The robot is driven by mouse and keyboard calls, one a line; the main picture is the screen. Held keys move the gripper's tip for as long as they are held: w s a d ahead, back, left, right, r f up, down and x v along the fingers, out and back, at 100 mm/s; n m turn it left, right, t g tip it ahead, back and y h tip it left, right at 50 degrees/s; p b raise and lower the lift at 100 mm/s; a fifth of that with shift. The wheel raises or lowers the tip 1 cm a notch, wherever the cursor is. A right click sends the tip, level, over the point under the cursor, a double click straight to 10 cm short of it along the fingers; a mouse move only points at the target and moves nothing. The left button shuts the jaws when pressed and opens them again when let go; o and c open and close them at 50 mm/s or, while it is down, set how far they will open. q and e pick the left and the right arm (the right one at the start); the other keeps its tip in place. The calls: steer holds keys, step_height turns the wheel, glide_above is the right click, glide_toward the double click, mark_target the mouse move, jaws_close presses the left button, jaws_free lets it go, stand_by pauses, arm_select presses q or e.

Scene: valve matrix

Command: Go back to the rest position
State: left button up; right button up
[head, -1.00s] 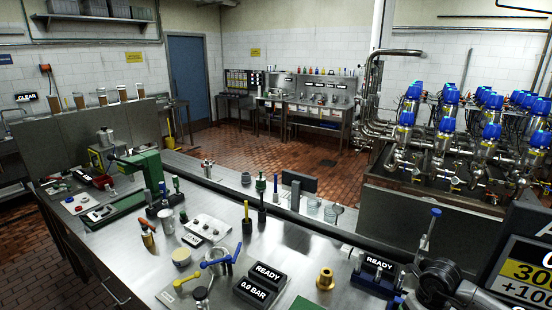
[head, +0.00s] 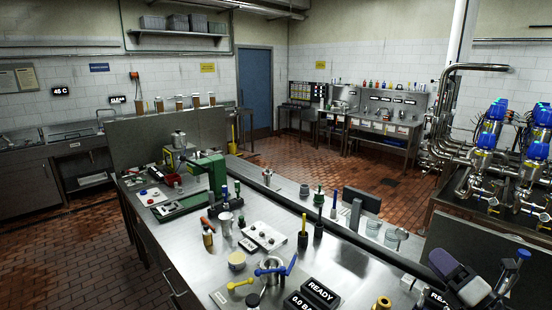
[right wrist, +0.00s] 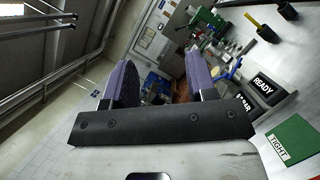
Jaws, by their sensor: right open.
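My right gripper (head: 456,272) shows at the lower right of the head view, with its purple finger over the front right of the steel bench (head: 200,262). In the right wrist view my right gripper (right wrist: 160,82) has its two purple fingers apart, with nothing between them. The bench with its READY block shows beyond it, to the right. My left gripper is in neither view.
A black READY block (head: 320,291), a blue-handled valve (head: 271,268) and a brass fitting (head: 381,303) stand on the bench. A green press (head: 205,172) is farther left. Blue-topped valves (head: 488,140) fill the right side. The brick floor (head: 330,175) behind the bench is clear.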

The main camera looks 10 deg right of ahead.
step_height(320, 180, up, 4)
steer(key=s+d+m+t+h, duration=0.2)
steer(key=m+t+h, duration=0.1)
steer(key=m+h, duration=1)
steer(key=s+a+f+m+g, duration=0.3)
steer(key=s+f+m+g, duration=0.25)
steer(key=f, duration=0.45)
steer(key=s+a+f+m+g, duration=0.45)
steer(key=f+m+g, duration=0.2)
steer(key=f, duration=0.45)
steer(key=s+a+f+m+g+y, duration=0.1)
steer(key=s+a+f+g+y, duration=0.15)
steer(key=s+a+f, duration=0.45)
steer(key=s+a+f+m+g+y, duration=0.1)
steer(key=s+a+f+g+y, duration=0.15)
steer(key=s+f, duration=0.45)
steer(key=s+a+f+g+y, duration=0.1)
steer(key=s+a+f+g, duration=0.3)
steer(key=s, duration=0.7)
step_height(320, 180, up, 22)
steer(key=w+t+p, duration=0.1)
steer(key=p, duration=2.1)
steer(key=shift+a+t, duration=0.25)
steer(key=shift+t, duration=0.05)
